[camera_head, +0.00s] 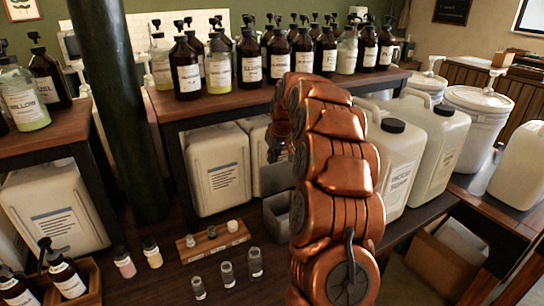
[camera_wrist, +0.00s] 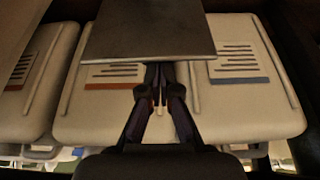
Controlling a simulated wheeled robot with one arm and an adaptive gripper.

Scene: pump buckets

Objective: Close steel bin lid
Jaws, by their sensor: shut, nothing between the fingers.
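The steel bin (camera_head: 275,222) is a grey box on the lower wooden shelf, partly hidden behind my arm in the head view. In the wrist view a flat dark grey panel (camera_wrist: 150,32), which looks like the lid, spans the top middle. My gripper (camera_wrist: 159,70) is shut and empty, its fingertips at the panel's near edge; I cannot tell whether they touch. In the head view my gripper (camera_head: 276,150) is small, dark and partly hidden by my arm, above the bin.
Brown pump bottles (camera_head: 250,60) line the upper shelf. Small glass jars (camera_head: 227,275) and a wooden rack (camera_head: 212,240) stand at the front left. A dark green post (camera_head: 125,100) rises left.

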